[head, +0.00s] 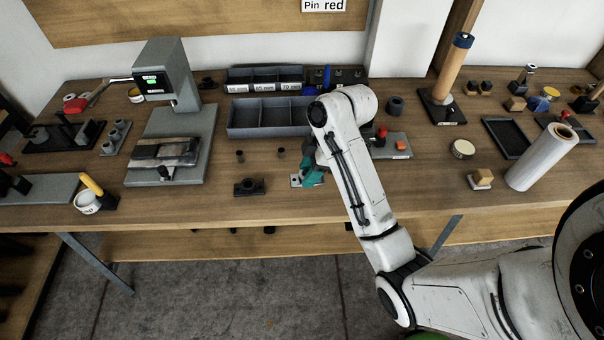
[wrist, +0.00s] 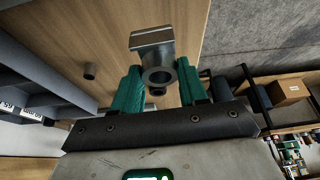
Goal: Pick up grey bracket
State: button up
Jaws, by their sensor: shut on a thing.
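The grey bracket (wrist: 153,42) shows in the wrist view as a flat block with a round ring below it. It sits between the two teal fingers of my gripper (wrist: 158,78), which are shut on it. In the head view my gripper (head: 313,174) is low over the front middle of the workbench, partly hidden by my white arm. A light grey part of the bracket (head: 296,181) shows at its left side. I cannot tell whether the bracket still touches the bench.
A dark bracket-like block (head: 249,188) stands left of my gripper on the workbench (head: 225,208). Two small dark cylinders (head: 280,152) and a compartment bin (head: 262,132) are behind it. A press (head: 166,80) stands further left, and a plastic-wrapped roll (head: 541,158) stands right.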

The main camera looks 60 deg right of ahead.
jog(key=s+r+p, duration=0.1)
jog(key=r, duration=0.1)
jog(key=s+r+p, duration=0.1)
jog(key=shift+s+a+r+p, duration=0.1)
jog(key=shift+a+r+p, duration=0.05)
jog(key=shift+r+p, duration=0.25)
jog(key=s+a+r+p, duration=0.1)
jog(key=s+r+p, duration=0.2)
jog(key=s+p, duration=0.2)
jog(key=shift+s+a+p, duration=0.35)
jog(key=shift+s+p, duration=0.05)
jog(key=shift+s, duration=1.5)
